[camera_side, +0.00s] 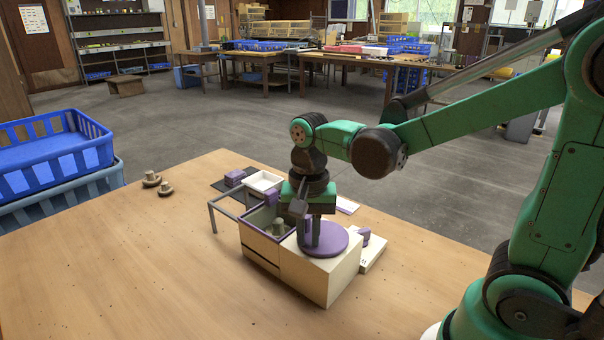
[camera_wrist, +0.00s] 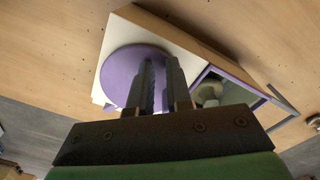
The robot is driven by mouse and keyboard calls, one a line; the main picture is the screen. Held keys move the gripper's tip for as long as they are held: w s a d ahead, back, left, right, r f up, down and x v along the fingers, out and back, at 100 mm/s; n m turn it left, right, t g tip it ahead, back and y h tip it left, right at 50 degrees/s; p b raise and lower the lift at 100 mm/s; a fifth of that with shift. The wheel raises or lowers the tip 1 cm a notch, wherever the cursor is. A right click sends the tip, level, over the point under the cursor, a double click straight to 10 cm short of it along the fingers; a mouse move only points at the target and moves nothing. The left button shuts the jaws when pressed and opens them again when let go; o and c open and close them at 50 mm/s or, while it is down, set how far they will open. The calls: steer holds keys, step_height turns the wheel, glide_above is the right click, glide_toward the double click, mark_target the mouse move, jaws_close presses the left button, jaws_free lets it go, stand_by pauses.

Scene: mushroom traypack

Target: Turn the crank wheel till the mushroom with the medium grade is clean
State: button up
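The purple crank wheel (camera_side: 338,242) lies flat on top of a pale box (camera_side: 312,275); it also shows in the wrist view (camera_wrist: 117,75). My gripper (camera_side: 318,243) points down over the wheel with its fingertips at or just above it. A narrow gap shows between the fingers in the wrist view (camera_wrist: 159,68); whether they hold a handle is hidden. A pale mushroom (camera_side: 278,228) stands in the purple-rimmed open basin beside the wheel, and shows in the wrist view (camera_wrist: 208,92). Its cleanness and grade are too small to tell.
Two brownish mushrooms (camera_side: 151,179) (camera_side: 166,189) stand on the table at the back left. A white tray (camera_side: 264,181), purple blocks (camera_side: 235,177) and a pale box (camera_side: 373,252) lie around the station. A grey bar frame (camera_side: 213,217) sticks out left. The front-left table is clear.

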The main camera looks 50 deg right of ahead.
steer(key=shift+r, duration=2.25)
steer(key=n+t, duration=0.2)
steer(key=shift+s+a+n, duration=0.1)
steer(key=shift+s+n, duration=0.25)
steer(key=shift+n, duration=0.05)
steer(key=shift+s+a+f+n+t, duration=0.1)
steer(key=shift+s+n+t, duration=0.05)
steer(key=shift+n+t, duration=0.7)
steer(key=n+t, duration=0.1)
steer(key=n, duration=0.1)
steer(key=n+t, duration=0.1)
steer(key=n, duration=0.1)
steer(key=shift+s+a+f, duration=0.1)
steer(key=shift+s+a, duration=0.05)
steer(key=shift+s, duration=0.05)
steer(key=shift+n+t, duration=0.75)
steer(key=shift+n, duration=0.2)
